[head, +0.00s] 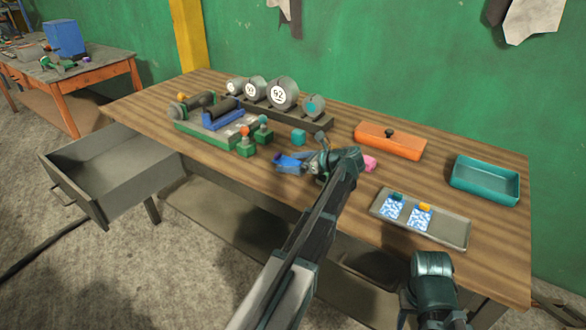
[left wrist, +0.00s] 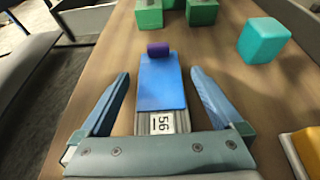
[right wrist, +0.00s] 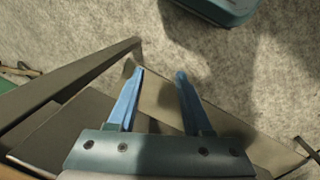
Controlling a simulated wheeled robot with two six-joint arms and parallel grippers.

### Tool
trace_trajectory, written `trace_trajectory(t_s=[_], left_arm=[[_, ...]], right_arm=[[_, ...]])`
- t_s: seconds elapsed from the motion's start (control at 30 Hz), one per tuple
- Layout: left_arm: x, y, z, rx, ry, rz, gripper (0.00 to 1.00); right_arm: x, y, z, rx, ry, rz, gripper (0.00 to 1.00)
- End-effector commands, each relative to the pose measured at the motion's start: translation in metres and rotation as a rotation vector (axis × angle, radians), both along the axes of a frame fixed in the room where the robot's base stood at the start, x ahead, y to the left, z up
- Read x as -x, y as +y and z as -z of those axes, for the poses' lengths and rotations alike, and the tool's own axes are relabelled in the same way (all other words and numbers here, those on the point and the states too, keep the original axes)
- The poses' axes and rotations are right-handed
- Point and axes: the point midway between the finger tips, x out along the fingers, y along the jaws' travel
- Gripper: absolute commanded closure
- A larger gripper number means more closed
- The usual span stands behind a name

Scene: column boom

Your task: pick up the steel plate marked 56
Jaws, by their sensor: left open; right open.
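The steel plate marked 56 (left wrist: 162,122) lies on the wooden table, its label showing near my left gripper's palm in the left wrist view. A blue piece (left wrist: 162,84) covers or joins its far part, with a purple knob (left wrist: 158,49) at the far end. In the head view the blue piece (head: 289,163) shows near the front edge; the label is hidden there. My left gripper (left wrist: 160,76) is open, one finger on each side of the plate, with gaps on both sides. My right gripper (right wrist: 160,74) is open and empty, away from the tabletop.
A teal cube (head: 299,137) and green blocks (head: 246,147) stand beyond the plate. A pink thing (head: 370,163) is right of my left gripper. A grey tray (head: 452,232), orange box (head: 400,145) and teal tray (head: 486,185) lie farther right. An open drawer (head: 115,165) juts out left.

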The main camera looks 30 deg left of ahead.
Motion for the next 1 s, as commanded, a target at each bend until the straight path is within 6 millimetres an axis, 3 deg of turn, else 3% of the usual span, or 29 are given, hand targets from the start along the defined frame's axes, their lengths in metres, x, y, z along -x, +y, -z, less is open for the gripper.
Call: trace_trajectory(t_s=[0.07, 0.6, 1.0], left_arm=[[0.0001, -0.0003, -0.0004, 0.000, 0.000, 0.000, 0.04], [0.0001, -0.0005, -0.0004, 0.000, 0.000, 0.000, 1.00], [0.0000, -0.0004, -0.0011, -0.002, 0.000, 0.000, 1.00]], right_arm=[[0.0000, 0.0000, -0.0004, 0.000, 0.000, 0.000, 0.50], [0.0000, 0.0000, -0.0004, 0.000, 0.000, 0.000, 0.50], [0.0000, -0.0001, -0.0007, 0.000, 0.000, 0.000, 0.50]])
